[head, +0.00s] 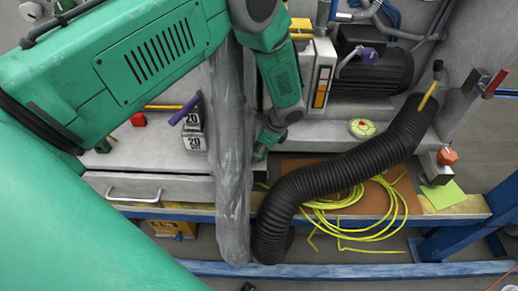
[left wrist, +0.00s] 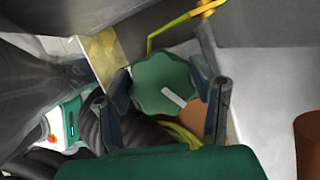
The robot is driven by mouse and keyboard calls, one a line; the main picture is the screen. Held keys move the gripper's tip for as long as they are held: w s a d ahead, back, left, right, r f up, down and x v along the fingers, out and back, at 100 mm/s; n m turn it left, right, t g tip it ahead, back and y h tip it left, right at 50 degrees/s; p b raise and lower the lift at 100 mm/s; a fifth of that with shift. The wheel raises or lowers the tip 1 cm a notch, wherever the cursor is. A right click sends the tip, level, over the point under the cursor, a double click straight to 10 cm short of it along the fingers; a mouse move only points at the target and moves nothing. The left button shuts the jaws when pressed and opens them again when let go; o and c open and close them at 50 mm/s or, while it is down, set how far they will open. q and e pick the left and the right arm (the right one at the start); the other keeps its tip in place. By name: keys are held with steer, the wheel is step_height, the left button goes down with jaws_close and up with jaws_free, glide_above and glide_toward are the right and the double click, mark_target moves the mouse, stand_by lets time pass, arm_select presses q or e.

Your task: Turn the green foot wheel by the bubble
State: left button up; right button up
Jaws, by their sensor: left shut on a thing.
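The green foot wheel (left wrist: 160,78), lobed and with a pale pointer across it, sits between the two dark fingers of my left gripper (left wrist: 160,88) in the left wrist view. The gripper is shut on the wheel. The round yellow-green bubble level (head: 362,129) lies on the grey bench top, to the right of the gripper. My right gripper is not in view.
The translucent hose (head: 232,150) hangs left of the gripper. A black ribbed hose (head: 345,170) curves close on its right, over a coiled yellow cable (head: 370,208). A drawer (head: 150,190) with a handle is at left. A dark motor (head: 370,75) stands behind.

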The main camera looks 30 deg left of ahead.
arm_select(q)
steer(key=shift+w+d, duration=0.1)
steer(key=shift+d, duration=0.05)
steer(key=shift+r+m+t+p, duration=0.1)
steer(key=shift+m+t+p, duration=0.2)
steer(key=shift+m, duration=0.3)
steer(key=shift+m+t+p, duration=0.4)
steer(key=shift+m+p, duration=0.15)
steer(key=shift+m, duration=0.55)
steer(key=m+t+p, duration=0.1)
steer(key=m, duration=0.3)
steer(key=shift+d+m+t, duration=0.1)
steer(key=shift+m+t, duration=0.2)
steer(key=shift+t, duration=0.1)
steer(key=shift+m, duration=0.7)
steer(key=shift+d+m+t+h+b, duration=0.1)
steer(key=shift+m+t+h+b, duration=0.4)
steer(key=shift+m, duration=0.6)
